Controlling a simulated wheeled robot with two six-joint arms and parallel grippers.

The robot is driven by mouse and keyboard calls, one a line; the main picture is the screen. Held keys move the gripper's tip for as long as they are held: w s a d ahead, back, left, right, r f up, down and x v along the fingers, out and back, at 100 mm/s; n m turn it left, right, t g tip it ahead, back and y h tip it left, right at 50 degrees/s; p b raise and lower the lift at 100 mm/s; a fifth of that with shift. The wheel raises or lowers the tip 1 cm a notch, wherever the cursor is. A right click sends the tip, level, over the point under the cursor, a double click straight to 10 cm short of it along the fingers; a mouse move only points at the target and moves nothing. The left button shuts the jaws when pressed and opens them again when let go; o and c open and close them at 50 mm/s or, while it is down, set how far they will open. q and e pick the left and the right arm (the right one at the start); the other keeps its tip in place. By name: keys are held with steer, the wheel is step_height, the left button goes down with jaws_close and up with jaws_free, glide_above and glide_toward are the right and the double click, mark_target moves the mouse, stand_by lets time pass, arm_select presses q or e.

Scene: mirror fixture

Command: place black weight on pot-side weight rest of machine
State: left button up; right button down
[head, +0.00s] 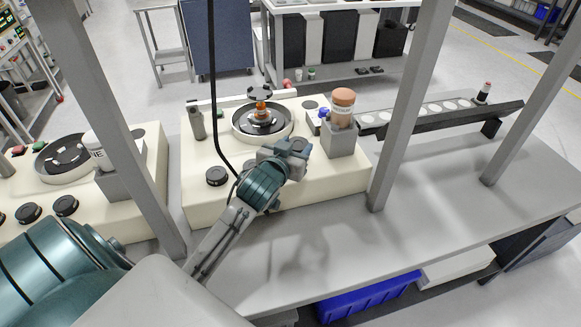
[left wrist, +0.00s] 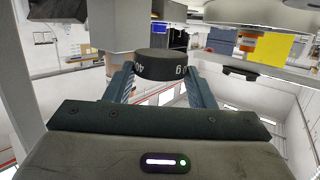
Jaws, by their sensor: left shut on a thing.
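My left gripper (head: 294,150) reaches over the front right part of the middle cream machine (head: 325,181). In the left wrist view its two fingers are shut on a black weight (left wrist: 160,66), a short round disc with white lettering on its side. In the head view the gripper largely hides this weight. Another black disc (head: 216,175) sits at the machine's front left. A dark flat round spot (head: 310,105) lies on the machine top between the round dish (head: 240,133) and the jar. I cannot tell which spot is the pot-side rest. My right gripper is not in view.
Grey posts (head: 408,100) stand at both sides. The grey table (head: 450,190) is clear at right.

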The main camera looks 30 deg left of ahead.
arm_select(q)
steer(key=a+r, duration=0.1)
steer(key=w+a+r+y, duration=0.1)
steer(key=shift+a+r+n, duration=0.25)
steer(key=shift+a+n, duration=0.05)
steer(key=shift+n, duration=0.1)
steer(key=f, duration=0.5)
steer(key=shift+a, duration=0.35)
steer(key=shift+f, duration=0.6)
step_height(320, 180, down, 4)
steer(key=shift+r+p, duration=0.25)
steer(key=shift+p, duration=0.15)
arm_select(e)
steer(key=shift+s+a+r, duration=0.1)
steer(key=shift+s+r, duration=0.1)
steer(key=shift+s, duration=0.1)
arm_select(q)
steer(key=o, duration=1.3)
steer(key=shift+f, duration=0.1)
steer(key=shift+c, duration=0.2)
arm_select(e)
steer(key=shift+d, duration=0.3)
